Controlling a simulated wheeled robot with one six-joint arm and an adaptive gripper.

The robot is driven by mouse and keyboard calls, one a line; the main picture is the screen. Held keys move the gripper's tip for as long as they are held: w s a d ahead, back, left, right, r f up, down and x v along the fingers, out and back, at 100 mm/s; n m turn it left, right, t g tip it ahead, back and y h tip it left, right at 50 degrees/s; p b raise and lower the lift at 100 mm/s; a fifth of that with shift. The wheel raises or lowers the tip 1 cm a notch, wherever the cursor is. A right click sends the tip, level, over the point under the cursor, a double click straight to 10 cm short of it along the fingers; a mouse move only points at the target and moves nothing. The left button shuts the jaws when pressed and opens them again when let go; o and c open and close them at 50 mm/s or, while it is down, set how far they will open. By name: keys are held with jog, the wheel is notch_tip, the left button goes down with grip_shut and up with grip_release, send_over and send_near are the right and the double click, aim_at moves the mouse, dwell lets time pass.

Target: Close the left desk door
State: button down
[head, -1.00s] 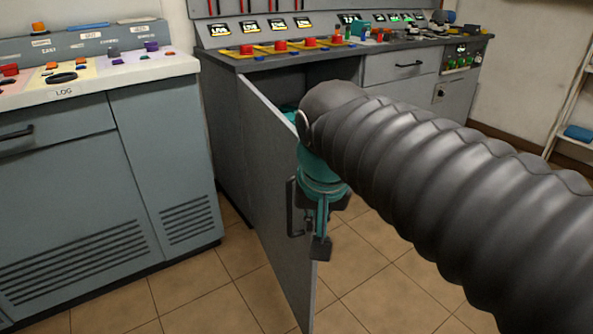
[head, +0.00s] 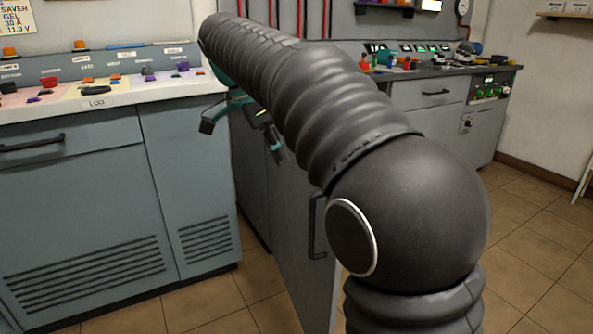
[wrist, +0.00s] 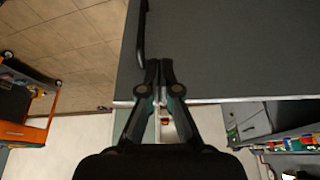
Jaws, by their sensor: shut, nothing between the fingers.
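The left desk door (head: 292,245) is a grey panel standing open, swung out from the grey desk (head: 450,120) towards me. Its dark bar handle (head: 316,228) shows in the head view, and my arm hides the door's upper part. In the wrist view the door (wrist: 235,50) fills the upper right, with its handle (wrist: 141,35) near its left side. My gripper (wrist: 158,65) is shut and empty, its fingertips overlapping the door's face in the picture close to the handle; I cannot tell whether they touch. In the head view my gripper (head: 242,138) is partly hidden by my arm.
A grey-blue console (head: 75,200) with a white top of knobs stands close on the left. Free tiled floor (head: 535,235) lies on the right.

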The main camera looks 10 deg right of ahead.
jog(key=d+f+b, duration=0.2)
jog(key=d+f, duration=0.5)
jog(key=f, duration=0.1)
jog(key=shift+w+d+f, duration=0.25)
jog(key=shift+w, duration=0.15)
